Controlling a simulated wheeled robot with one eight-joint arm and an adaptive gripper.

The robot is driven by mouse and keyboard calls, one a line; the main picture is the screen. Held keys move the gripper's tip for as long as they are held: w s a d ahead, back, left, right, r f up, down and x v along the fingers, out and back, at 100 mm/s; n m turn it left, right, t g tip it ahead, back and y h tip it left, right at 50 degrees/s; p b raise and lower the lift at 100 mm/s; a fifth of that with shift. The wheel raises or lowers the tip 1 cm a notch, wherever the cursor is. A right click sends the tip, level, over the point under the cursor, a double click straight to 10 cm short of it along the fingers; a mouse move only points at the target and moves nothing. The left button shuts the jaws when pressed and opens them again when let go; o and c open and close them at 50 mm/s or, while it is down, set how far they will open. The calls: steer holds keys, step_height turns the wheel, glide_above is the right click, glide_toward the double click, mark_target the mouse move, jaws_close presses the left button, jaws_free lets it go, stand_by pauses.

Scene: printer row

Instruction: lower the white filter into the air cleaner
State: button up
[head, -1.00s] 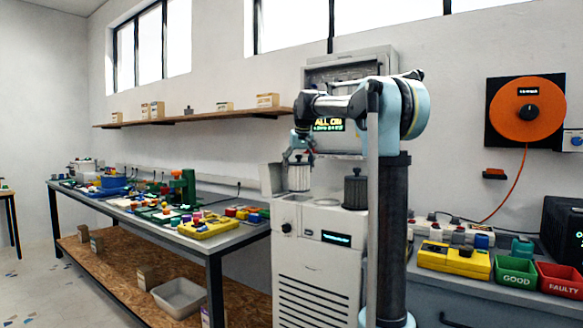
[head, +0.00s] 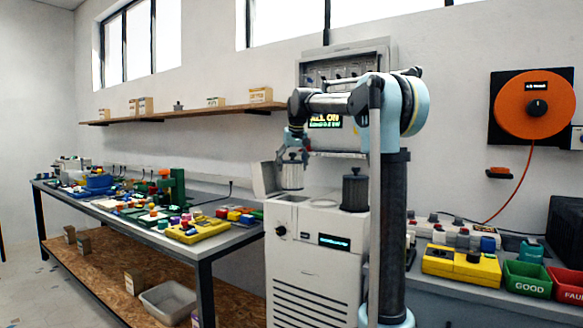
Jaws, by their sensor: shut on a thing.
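My gripper (head: 292,158) is shut on the upper end of a small white ribbed filter (head: 291,178) and holds it upright. The filter is just above the top left of the air cleaner (head: 313,262), a tall white cabinet with a knob, a small display and slots in front. A dark opening (head: 287,198) shows in its top, beneath the filter. A pale raised lid (head: 264,179) stands at its left edge. I cannot tell the exact gap or how well the filter lines up with the opening.
A dark canister (head: 355,189) stands on the right of the cleaner's top, near my arm's column. A cluttered workbench (head: 215,240) is on the left. A yellow box (head: 460,264) and green and red bins (head: 527,279) are on the right.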

steer(key=shift+f, duration=5.5)
steer(key=shift+s, duration=0.15)
steer(key=shift+f, duration=0.7)
steer(key=o, duration=1.3)
steer(key=shift+r, duration=0.1)
steer(key=v, duration=1.1)
steer(key=shift+s+d+r, duration=0.15)
steer(key=shift+s+r, duration=0.05)
steer(key=shift+r, duration=0.15)
